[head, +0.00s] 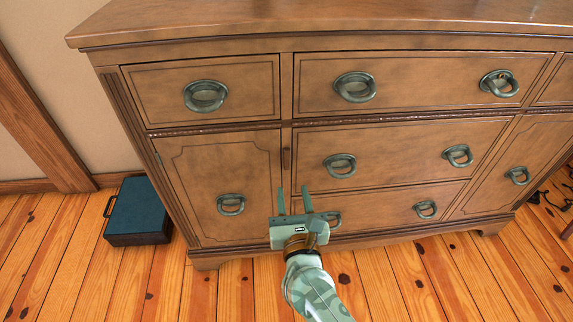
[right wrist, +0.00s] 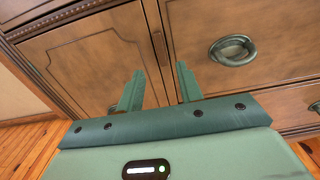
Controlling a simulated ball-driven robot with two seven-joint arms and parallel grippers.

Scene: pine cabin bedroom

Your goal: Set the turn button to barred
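The turn button (head: 287,159) is a small dark brown strip on the upright between the left cabinet door (head: 220,180) and the middle drawers. It stands about upright, along that post, rather than across the door. It also shows in the right wrist view (right wrist: 159,46), ahead of the fingers. My right gripper (head: 294,196) is open and empty in front of the dresser, below the turn button. Its two fingers point up toward the dresser in the right wrist view (right wrist: 158,88), apart from the button. My left gripper is not in view.
The wooden dresser (head: 330,22) has several drawers and doors with ring handles. The door's ring handle (head: 231,204) is left of my right gripper, and a lower drawer handle (head: 332,219) is close behind it. A dark blue case (head: 138,211) lies on the plank floor at left.

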